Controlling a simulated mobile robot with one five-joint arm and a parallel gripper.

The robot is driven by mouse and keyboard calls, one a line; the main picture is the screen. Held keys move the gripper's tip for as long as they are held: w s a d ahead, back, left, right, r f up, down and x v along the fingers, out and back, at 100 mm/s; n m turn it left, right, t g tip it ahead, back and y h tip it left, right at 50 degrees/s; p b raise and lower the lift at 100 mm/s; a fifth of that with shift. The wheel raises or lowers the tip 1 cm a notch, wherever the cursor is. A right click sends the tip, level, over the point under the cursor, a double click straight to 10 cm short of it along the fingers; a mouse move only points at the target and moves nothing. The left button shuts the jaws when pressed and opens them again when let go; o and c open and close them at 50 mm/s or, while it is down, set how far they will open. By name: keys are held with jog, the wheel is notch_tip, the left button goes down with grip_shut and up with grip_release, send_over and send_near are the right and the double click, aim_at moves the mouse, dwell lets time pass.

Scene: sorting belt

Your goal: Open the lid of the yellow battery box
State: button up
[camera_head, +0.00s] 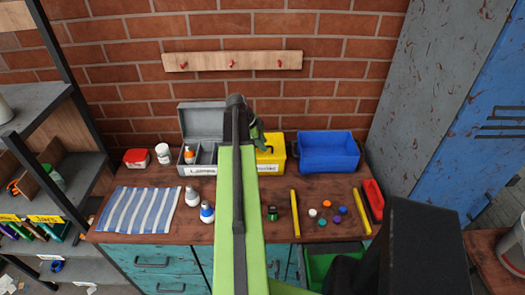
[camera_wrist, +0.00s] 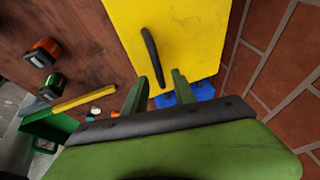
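The yellow battery box (camera_head: 271,152) stands at the back of the bench against the brick wall, partly hidden by my green arm in the head view. In the wrist view its yellow lid (camera_wrist: 190,35) looks flat and shut, with a curved black handle (camera_wrist: 151,50) on it. My gripper (camera_wrist: 160,75) is open, its two green fingers apart. The near end of the handle shows between the fingertips; I cannot tell whether they touch it. In the head view my gripper is mostly hidden behind the arm.
A blue bin (camera_head: 328,150) stands right of the box, and a grey compartment box (camera_head: 201,118) with a raised lid stands left. Batteries, coloured discs and yellow strips (camera_head: 295,213) lie in front. A striped cloth (camera_head: 140,212) lies at left. The brick wall (camera_wrist: 288,75) is close.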

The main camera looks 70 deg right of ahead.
jog(key=shift+f, duration=0.1)
jog(key=shift+c, duration=0.3)
grip_shut()
dwell(1.0)
